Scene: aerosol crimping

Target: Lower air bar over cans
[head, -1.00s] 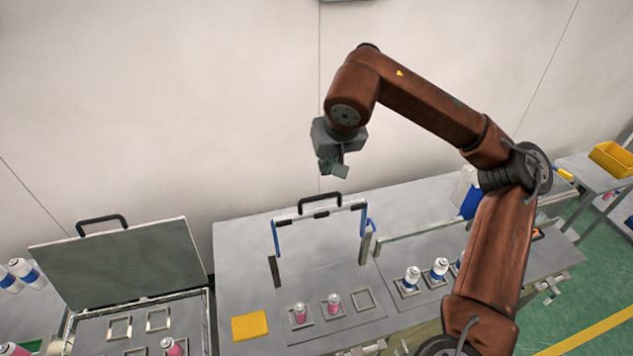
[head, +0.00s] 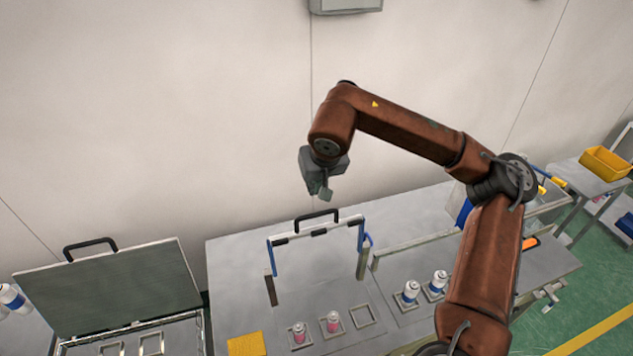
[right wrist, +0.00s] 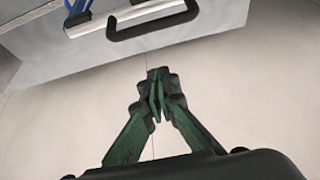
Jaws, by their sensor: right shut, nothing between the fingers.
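The air bar (head: 318,229) is a pale frame with blue side arms and a black handle (head: 316,217) on top. It stands raised at the back of the middle table. Two pink cans (head: 333,322) sit in square holders in front of and below it, beside one empty holder (head: 364,315). My right gripper (head: 326,196) is shut and empty, in the air above the bar and apart from it. In the right wrist view its green fingers (right wrist: 156,98) meet, and the black handle (right wrist: 153,22) shows at the top. My left gripper is not in view.
An open case (head: 110,290) with a raised lid is at the left. A yellow pad (head: 246,344) lies at the table's front left. White-blue cans (head: 411,291) stand in holders to the right. A yellow bin (head: 606,162) is on a far-right table.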

